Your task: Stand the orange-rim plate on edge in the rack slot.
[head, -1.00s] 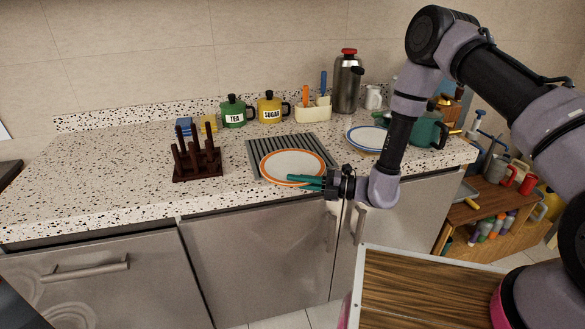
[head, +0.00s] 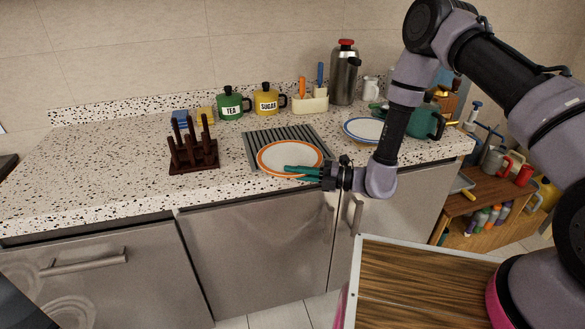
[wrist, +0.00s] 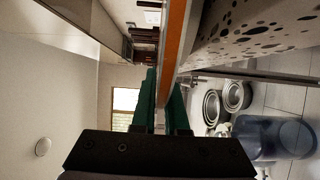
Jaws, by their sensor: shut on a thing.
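The orange-rim plate (head: 290,158), white with an orange band, lies about flat over the grey ribbed drain mat near the counter's front edge. My gripper (head: 303,173) reaches in from the right with its green fingers at the plate's near right rim. In the wrist view the plate (wrist: 178,45) shows edge-on between the green fingers of my gripper (wrist: 159,95), which is shut on its rim. The dark brown wooden rack (head: 193,155) with upright pegs stands on the counter to the left of the plate, and its slots look empty.
The ribbed mat (head: 262,137) lies under and behind the plate. A blue-rim plate (head: 366,130) lies to the right. Green tea (head: 230,104) and yellow sugar (head: 266,102) canisters, a utensil holder (head: 309,103) and a flask (head: 345,75) stand behind. The counter's left side is clear.

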